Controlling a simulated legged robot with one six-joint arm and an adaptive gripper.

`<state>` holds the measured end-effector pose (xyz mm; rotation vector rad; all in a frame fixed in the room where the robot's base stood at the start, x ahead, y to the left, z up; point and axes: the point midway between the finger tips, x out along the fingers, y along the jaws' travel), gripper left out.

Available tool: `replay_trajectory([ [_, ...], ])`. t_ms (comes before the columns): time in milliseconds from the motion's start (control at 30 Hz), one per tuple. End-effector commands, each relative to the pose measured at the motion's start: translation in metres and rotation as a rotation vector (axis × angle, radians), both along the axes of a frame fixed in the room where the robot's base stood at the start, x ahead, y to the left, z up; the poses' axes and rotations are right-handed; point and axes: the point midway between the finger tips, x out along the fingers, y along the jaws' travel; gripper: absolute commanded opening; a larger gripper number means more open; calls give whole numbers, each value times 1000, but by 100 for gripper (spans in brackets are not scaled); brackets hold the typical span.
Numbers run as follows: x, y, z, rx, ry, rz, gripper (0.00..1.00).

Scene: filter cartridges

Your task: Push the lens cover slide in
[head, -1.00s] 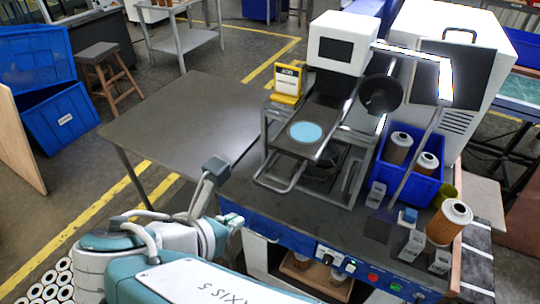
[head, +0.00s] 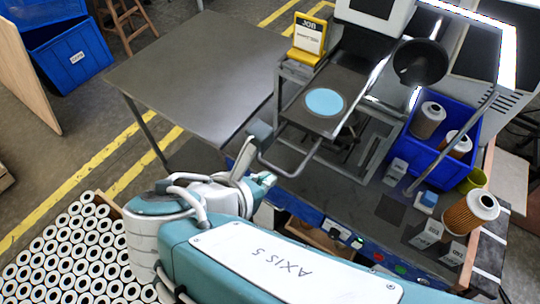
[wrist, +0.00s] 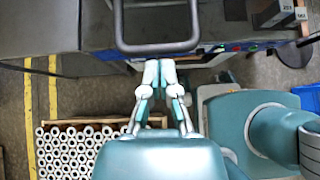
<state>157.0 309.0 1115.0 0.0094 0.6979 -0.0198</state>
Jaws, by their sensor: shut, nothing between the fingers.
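The pulled-out slide appears to be the dark plate (head: 318,112) with a light-blue disc (head: 325,102) on top. A grey U-shaped handle (head: 291,173) sticks out at the front of the machine, below the plate. The handle's front bar (wrist: 157,48) crosses the top of the wrist view. My gripper (wrist: 160,65) is shut and empty, its fingertips pointing at the middle of that bar. The tips look just short of the bar or touching it; I cannot tell which. In the head view, my gripper (head: 267,179) is partly hidden by my arm.
A blue bin (head: 442,140) with filter cartridges stands right of the machine. A loose cartridge (head: 469,213) and small boxes (head: 428,233) are near the bench front. A yellow sign (head: 308,38) stands behind left. A bare grey table (head: 195,75) is left. A crate of white-ringed cylinders (wrist: 75,150) is below.

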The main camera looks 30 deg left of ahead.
Motion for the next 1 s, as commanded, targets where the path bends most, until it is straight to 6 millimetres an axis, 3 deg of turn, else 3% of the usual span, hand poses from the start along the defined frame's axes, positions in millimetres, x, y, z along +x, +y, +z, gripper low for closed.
replay_trajectory([
  [167,4,3,-1,-3,0,-2,0],
  [367,30,2,-1,-2,-1,-6,0],
  [1000,184,1,-1,-2,-1,-6,0],
])
